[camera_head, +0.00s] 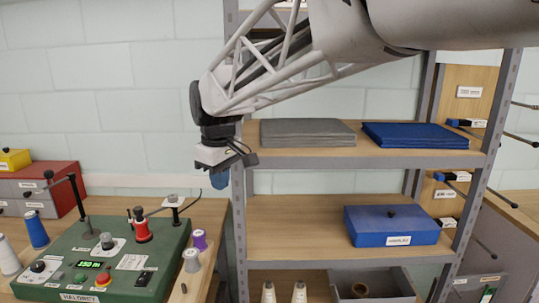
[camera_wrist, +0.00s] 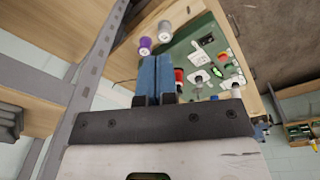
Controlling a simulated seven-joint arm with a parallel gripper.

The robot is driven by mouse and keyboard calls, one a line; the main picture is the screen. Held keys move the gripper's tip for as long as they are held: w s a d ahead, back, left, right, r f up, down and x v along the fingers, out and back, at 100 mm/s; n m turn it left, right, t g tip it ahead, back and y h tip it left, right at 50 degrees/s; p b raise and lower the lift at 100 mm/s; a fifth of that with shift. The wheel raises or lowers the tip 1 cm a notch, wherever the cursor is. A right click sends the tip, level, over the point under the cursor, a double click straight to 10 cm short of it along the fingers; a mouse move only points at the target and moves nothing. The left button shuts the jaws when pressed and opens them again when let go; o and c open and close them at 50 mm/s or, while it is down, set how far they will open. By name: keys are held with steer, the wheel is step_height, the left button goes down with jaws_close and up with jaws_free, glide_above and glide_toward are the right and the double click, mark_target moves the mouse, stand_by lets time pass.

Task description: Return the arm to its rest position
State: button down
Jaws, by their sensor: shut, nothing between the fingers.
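My gripper (camera_head: 219,179) hangs in the air in the head view, in front of the left post of the shelf rack and above the right end of the workbench. Its blue fingers point down. In the wrist view the two blue fingers (camera_wrist: 156,78) lie side by side, shut with nothing between them. My arm reaches in from the upper right across the top of the rack. The green machine (camera_head: 105,258) stands on the bench to the lower left of the gripper, with a red spool (camera_head: 142,231) on it.
A purple spool (camera_head: 199,239) and a grey spool (camera_head: 192,260) stand at the bench's right side, below the gripper. The shelf rack (camera_head: 350,160) holds grey cloth (camera_head: 307,132), blue cloth (camera_head: 415,136) and a blue box (camera_head: 391,226). The wall space left of the gripper is clear.

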steer(key=s+d+f+m+t, duration=0.1)
steer(key=s+d+f+m, duration=0.15)
steer(key=s+d, duration=0.55)
steer(key=s+d+f+m, duration=0.2)
steer(key=s+d+m, duration=0.2)
steer(key=d, duration=0.8)
steer(key=s+d+f+m, duration=0.2)
steer(key=s+d+f, duration=0.2)
steer(key=s, duration=0.3)
steer(key=s+d+f+m, duration=0.3)
steer(key=s+d+f, duration=0.1)
steer(key=s, duration=0.3)
steer(key=shift+d+t, duration=0.4)
steer(key=shift+d, duration=0.5)
